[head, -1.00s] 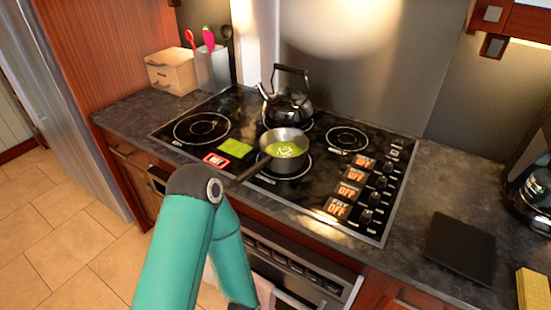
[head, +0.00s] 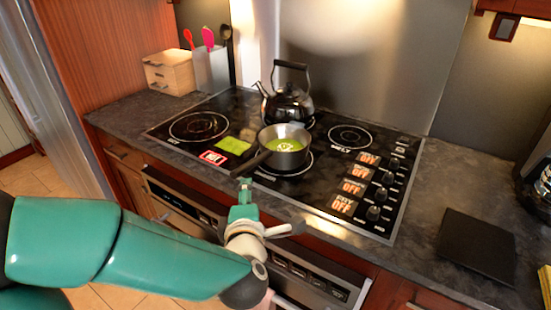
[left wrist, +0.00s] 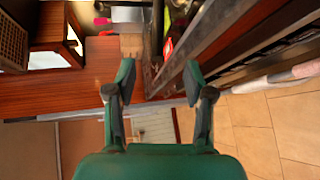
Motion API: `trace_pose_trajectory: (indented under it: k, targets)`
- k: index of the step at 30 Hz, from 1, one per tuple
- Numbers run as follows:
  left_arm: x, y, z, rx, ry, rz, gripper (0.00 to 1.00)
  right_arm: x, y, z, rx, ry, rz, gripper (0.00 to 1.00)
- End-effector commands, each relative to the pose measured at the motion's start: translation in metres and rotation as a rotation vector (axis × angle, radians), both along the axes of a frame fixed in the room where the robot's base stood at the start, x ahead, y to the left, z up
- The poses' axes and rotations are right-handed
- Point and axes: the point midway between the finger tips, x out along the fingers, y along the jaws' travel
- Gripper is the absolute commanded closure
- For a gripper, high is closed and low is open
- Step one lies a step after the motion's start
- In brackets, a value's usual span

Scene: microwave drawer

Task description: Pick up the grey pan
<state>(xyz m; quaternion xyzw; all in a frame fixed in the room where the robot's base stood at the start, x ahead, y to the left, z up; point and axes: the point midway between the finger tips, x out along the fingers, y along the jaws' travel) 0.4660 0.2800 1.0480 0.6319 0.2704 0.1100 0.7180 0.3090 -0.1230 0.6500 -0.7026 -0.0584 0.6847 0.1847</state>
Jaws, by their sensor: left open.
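The grey pan (head: 286,161) stands upright on a front burner of the black cooktop, with green contents inside. I cannot make out the pan in that view. My right gripper is not in view.
A black kettle (head: 287,104) stands close behind the pan. A green square (head: 234,145) and a red-framed label (head: 213,158) lie left of the pan. Knobs (head: 380,195) line the cooktop's right side. An oven front (head: 185,208) is below the counter.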

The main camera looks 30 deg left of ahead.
Motion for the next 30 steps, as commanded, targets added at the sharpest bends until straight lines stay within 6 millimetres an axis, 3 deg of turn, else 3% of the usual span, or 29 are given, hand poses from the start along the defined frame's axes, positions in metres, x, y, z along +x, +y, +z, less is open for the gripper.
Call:
trace_pose_trajectory:
  k: [6,15,23,30]
  targets:
    - [0.023,0.017,-0.003,-0.002,0.005,0.009,0.47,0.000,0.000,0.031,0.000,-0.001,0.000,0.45]
    - [0.076,0.048,-0.021,-0.003,0.001,0.005,0.47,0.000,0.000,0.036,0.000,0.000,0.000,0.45]
    - [0.093,0.058,-0.027,-0.002,0.000,0.001,0.47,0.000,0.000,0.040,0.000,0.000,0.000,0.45]
    - [0.114,0.074,-0.030,-0.002,0.003,0.003,0.47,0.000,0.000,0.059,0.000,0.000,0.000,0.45]
